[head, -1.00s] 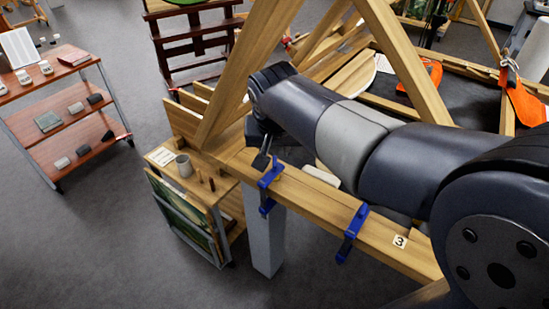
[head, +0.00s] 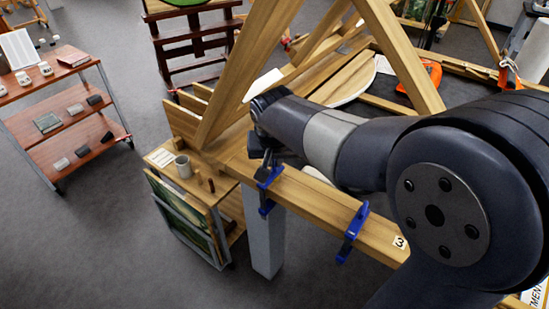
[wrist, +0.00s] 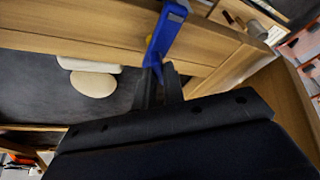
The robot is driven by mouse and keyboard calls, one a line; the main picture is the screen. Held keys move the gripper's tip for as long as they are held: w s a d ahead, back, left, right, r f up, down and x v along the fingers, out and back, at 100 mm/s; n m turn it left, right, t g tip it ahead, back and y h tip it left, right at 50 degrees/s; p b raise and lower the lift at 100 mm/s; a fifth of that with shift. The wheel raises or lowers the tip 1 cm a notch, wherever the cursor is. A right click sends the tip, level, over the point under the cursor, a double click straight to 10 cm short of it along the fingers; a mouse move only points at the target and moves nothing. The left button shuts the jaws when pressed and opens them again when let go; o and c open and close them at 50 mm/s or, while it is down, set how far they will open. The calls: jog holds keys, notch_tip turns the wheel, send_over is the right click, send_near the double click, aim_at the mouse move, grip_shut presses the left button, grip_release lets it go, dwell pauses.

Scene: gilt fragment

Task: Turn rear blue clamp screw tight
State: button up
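Two blue clamps grip a long wooden beam (head: 310,205). The rear blue clamp (head: 267,187) is the farther one, near the beam's left end, and the front blue clamp (head: 352,234) is nearer to me. My gripper (head: 264,166) is at the upper end of the rear clamp. In the wrist view the clamp's blue bar (wrist: 170,32) runs down to my gripper's dark fingers (wrist: 160,84). The fingers stand close together at its end. The screw itself is hidden or too dark to make out, and whether the fingers press on it does not show.
Slanted wooden frame members (head: 240,70) rise just behind my gripper. A small wooden cart (head: 190,172) with a grey mug (head: 183,166) stands left of the beam. A red-brown shelf trolley (head: 65,115) is farther left, with open floor between.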

grip_shut()
jog(key=shift+m, duration=0.4)
jog(key=shift+a+f+m+h+b, duration=0.1)
jog(key=shift+m+h+b, duration=0.45)
jog(key=shift+m, duration=0.35)
jog(key=shift+m+h+b, duration=0.3)
jog(key=shift+m+h, duration=0.35)
jog(key=shift+m, duration=1.05)
jog(key=shift+g, duration=0.3)
jog(key=o, duration=0.5)
grip_release()
jog(key=shift+o, duration=0.2)
jog(key=v, duration=1.1)
jog(key=shift+p, duration=0.35)
